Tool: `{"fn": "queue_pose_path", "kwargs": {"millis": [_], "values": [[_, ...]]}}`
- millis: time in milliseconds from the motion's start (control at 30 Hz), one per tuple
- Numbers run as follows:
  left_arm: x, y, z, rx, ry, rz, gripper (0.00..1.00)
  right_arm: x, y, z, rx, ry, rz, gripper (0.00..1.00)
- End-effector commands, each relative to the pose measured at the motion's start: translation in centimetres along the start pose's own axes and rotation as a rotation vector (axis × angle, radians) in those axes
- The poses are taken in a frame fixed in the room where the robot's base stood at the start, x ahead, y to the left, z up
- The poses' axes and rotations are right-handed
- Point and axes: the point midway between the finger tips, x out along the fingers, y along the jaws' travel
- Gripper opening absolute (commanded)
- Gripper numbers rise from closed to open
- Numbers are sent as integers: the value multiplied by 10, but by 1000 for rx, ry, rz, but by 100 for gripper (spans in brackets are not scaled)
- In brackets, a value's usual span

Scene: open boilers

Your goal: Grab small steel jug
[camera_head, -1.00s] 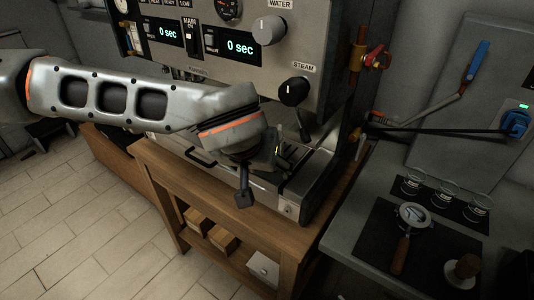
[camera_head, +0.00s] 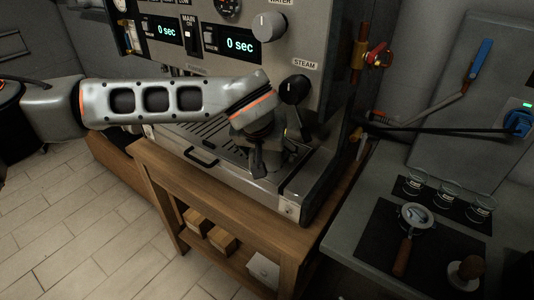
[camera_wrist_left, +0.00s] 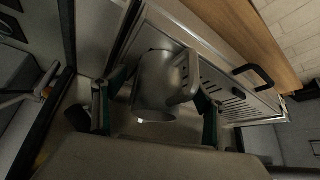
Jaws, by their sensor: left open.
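The small steel jug (camera_wrist_left: 152,78) stands on the machine's metal drip tray in the left wrist view, its handle toward the right of that picture. My left gripper (camera_wrist_left: 157,112) is open, with one finger on each side of the jug. I cannot tell whether either finger touches it. In the head view my left gripper (camera_head: 260,162) hangs over the right part of the drip tray, and the arm hides most of that area. I cannot make out the jug clearly there. My right gripper is not in view.
The steam knob (camera_head: 294,90) and the machine's front panel are close above my left gripper. The slotted drip tray (camera_head: 205,133) has a handle in front. At right, a grey counter (camera_head: 353,215) holds small glasses (camera_head: 447,193), a portafilter (camera_head: 415,216) and a tamper (camera_head: 467,270).

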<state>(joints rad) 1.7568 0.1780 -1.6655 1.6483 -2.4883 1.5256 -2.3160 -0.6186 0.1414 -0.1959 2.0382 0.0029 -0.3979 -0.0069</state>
Motion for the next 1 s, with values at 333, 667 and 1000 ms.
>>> {"fn": "queue_pose_path", "kwargs": {"millis": [333, 667, 1000], "values": [[-1, 0, 0, 0, 1, 0, 26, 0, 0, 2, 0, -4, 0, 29], [-2, 0, -2, 1, 3, -1, 26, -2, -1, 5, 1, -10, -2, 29], [-20, 0, 13, 4, 5, 0, 26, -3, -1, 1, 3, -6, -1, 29]]}}
